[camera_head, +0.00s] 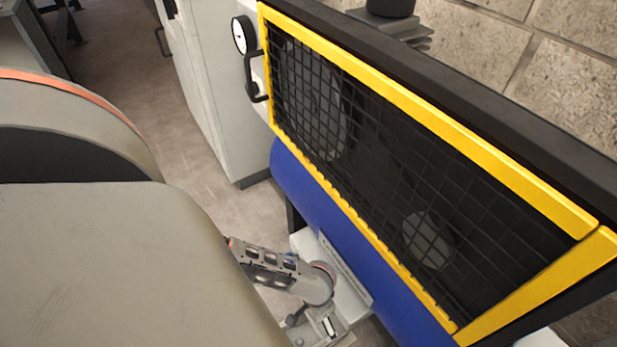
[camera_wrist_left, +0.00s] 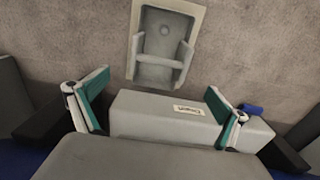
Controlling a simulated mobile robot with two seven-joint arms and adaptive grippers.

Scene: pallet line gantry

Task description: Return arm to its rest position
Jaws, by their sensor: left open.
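My left gripper (camera_wrist_left: 157,98) shows in the left wrist view. Its two teal-padded fingers are spread wide apart and hold nothing. A light grey block with a small white label (camera_wrist_left: 188,109) shows in the span between the fingers; I cannot tell how far beyond them it lies. In the head view a large beige-grey rounded form fills the lower left and seems to be part of my own arm. It hides much of the floor there.
In the head view a yellow-framed mesh guard (camera_head: 428,113) sits above a blue tank (camera_head: 315,205), close on the right. A grey cabinet (camera_head: 218,95) stands behind. Floor (camera_head: 120,70) is clear between. A recessed grey fixture (camera_wrist_left: 163,50) shows in the left wrist view.

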